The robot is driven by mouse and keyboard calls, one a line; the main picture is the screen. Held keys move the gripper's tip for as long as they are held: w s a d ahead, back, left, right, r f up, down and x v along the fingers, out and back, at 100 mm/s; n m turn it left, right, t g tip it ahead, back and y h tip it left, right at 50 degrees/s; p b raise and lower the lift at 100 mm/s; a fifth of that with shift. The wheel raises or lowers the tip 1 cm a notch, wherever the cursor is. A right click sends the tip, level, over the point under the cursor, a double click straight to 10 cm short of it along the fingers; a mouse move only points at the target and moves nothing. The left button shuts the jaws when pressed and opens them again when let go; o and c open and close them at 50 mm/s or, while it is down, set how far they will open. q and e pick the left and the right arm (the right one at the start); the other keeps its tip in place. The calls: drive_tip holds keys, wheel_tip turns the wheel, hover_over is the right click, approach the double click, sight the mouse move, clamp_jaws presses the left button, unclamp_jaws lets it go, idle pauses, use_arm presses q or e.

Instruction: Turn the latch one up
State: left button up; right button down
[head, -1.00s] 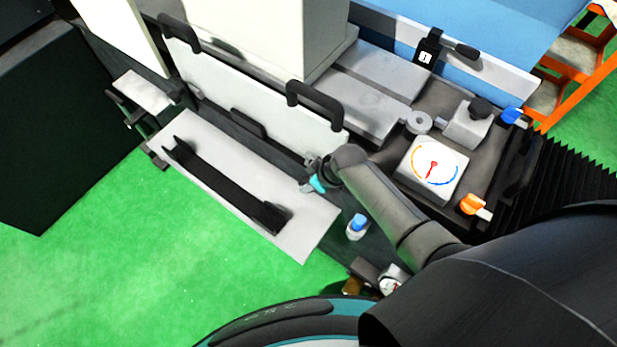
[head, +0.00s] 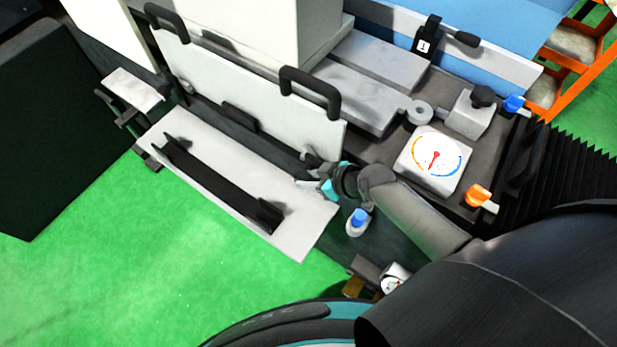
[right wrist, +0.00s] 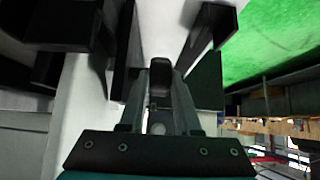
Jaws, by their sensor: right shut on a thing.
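The latch marked 1 (head: 424,46) is a black bracket with a white label on the blue-and-white rail at the back. Its dark lever (head: 466,39) points to the right. My right gripper (head: 308,176) is far from this latch, low beside the bottom right corner of the white panel (head: 250,95). In the right wrist view its fingers (right wrist: 160,88) are close together on a small dark block (right wrist: 160,68) between the tips. I cannot tell what part the block belongs to. My left gripper is out of view.
A dial box (head: 434,160), an orange lever (head: 478,197) and a blue lever (head: 514,103) stand on the right. A black handle bar (head: 215,185) spans the lower white plate. A blue-capped bottle (head: 358,222) stands just below my right gripper.

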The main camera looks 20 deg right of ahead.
drive_tip(key=c, duration=0.9)
unclamp_jaws()
drive_tip(key=p+v, duration=0.2)
drive_tip(key=v, duration=1.3)
drive_tip(key=shift+r, duration=0.1)
